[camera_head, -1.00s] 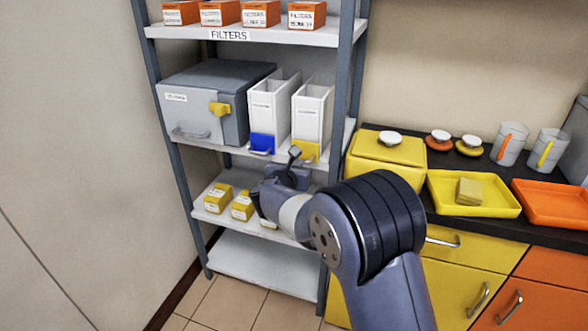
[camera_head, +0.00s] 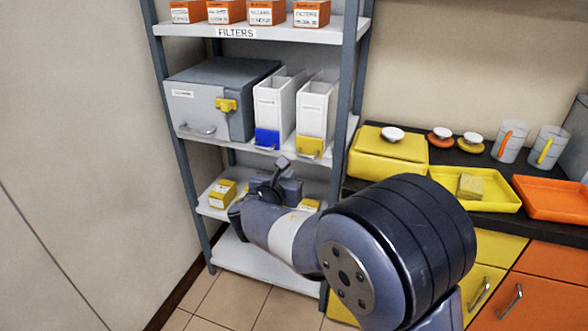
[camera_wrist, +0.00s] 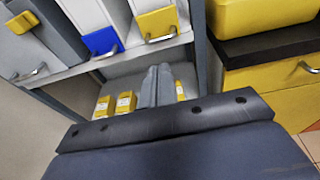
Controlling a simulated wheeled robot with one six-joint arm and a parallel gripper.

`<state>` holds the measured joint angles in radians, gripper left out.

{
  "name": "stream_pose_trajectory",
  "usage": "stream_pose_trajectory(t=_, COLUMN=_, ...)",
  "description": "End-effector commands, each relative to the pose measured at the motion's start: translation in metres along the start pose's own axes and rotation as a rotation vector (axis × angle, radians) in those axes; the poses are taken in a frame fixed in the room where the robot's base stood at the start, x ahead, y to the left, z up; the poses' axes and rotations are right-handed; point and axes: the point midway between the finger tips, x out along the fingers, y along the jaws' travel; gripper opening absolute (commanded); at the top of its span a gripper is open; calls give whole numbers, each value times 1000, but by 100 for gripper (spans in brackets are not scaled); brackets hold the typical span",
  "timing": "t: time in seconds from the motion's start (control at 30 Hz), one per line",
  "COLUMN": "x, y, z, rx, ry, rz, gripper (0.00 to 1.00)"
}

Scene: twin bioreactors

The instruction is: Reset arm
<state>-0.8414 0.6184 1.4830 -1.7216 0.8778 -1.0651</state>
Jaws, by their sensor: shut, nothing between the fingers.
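My gripper (camera_wrist: 158,86) shows in the wrist view with its two fingers together, shut and empty. It points toward the shelf rack, in front of the lower shelf with small yellow boxes (camera_wrist: 125,102). In the head view my arm reaches toward the rack, and its wrist hides part of that lower shelf; the fingertips are hidden there. One yellow box (camera_head: 222,193) shows left of my wrist.
The rack's middle shelf holds a grey case (camera_head: 215,100) and two white holders, one with a blue front (camera_head: 267,138), one yellow (camera_head: 310,147). At right, a dark counter carries a yellow box (camera_head: 385,155), a yellow tray (camera_head: 500,200) and an orange tray (camera_head: 550,203).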

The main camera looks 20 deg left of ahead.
Motion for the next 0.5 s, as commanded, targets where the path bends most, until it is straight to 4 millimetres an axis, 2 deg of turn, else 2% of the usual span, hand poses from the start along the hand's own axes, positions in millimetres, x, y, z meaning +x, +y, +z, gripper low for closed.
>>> stream_pose_trajectory(t=0.1, x=-14, y=0, z=0, rx=0, ry=1, rz=0, gripper=0)
stream_pose_trajectory(t=0.2, x=-19, y=0, z=0, rx=0, ry=1, rz=0, gripper=0)
stream_pose_trajectory(t=0.5, x=-21, y=0, z=0, rx=0, ry=1, rz=-1, gripper=0)
